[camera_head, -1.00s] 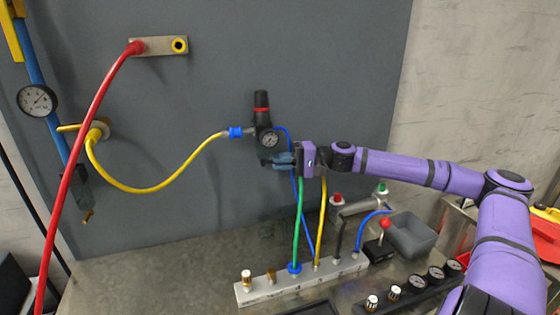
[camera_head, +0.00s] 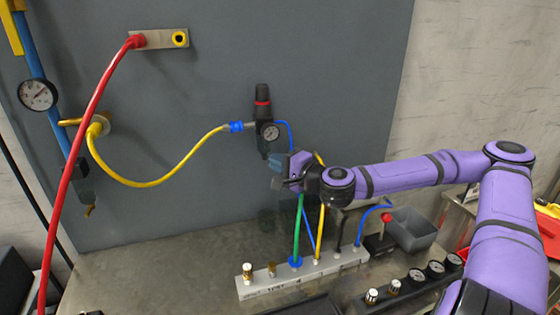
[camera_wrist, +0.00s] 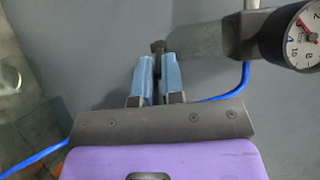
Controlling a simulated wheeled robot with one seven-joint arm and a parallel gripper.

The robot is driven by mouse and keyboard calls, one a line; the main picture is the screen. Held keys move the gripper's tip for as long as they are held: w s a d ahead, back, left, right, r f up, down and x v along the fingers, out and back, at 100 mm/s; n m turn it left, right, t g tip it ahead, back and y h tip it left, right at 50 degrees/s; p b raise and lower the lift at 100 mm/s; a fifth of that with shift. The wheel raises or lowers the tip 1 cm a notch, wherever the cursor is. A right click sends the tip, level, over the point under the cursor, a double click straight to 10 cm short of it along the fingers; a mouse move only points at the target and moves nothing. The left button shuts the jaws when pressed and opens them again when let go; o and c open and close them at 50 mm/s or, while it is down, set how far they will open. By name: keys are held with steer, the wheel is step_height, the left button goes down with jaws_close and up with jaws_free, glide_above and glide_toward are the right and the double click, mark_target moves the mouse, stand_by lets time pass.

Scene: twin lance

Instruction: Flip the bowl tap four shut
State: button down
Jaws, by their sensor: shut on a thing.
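The black filter-regulator (camera_head: 263,105) with a red band hangs on the grey panel, its gauge (camera_head: 269,132) facing out and its bowl (camera_head: 265,148) below. In the wrist view the smoky bowl (camera_wrist: 203,41) lies across the top, with the gauge (camera_wrist: 303,40) at right. A small dark tap (camera_wrist: 158,47) sits at the bowl's end. My gripper (camera_head: 283,178) is just under the bowl. In the wrist view my gripper's blue fingers (camera_wrist: 158,66) are shut on the tap. The tap's lever angle is mostly hidden, and I see no number on it.
A blue hose (camera_wrist: 230,88) runs close behind my fingers. Green (camera_head: 298,225) and yellow (camera_head: 321,215) hoses rise from the manifold (camera_head: 318,270) below my gripper. A grey bin (camera_head: 411,230) stands at right. The panel left of the regulator holds a looping yellow hose (camera_head: 165,178).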

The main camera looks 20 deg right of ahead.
steer(key=m+h, duration=0.1)
steer(key=a+m+t+h, duration=0.1)
steer(key=m+t+h, duration=0.1)
steer(key=h, duration=0.1)
steer(key=shift+s+a, duration=0.25)
steer(key=shift+s, duration=0.1)
steer(key=shift+a+m+t+h, duration=0.15)
steer(key=shift+a+m+h, duration=0.1)
steer(key=shift+m+h, duration=0.8)
steer(key=shift+a+m+t+h, duration=0.2)
steer(key=shift+m+h, duration=0.35)
steer(key=shift+h, duration=1)
steer(key=c, duration=1.2)
jaws_free()
steer(key=shift+a, duration=0.1)
steer(key=shift+c, duration=0.2)
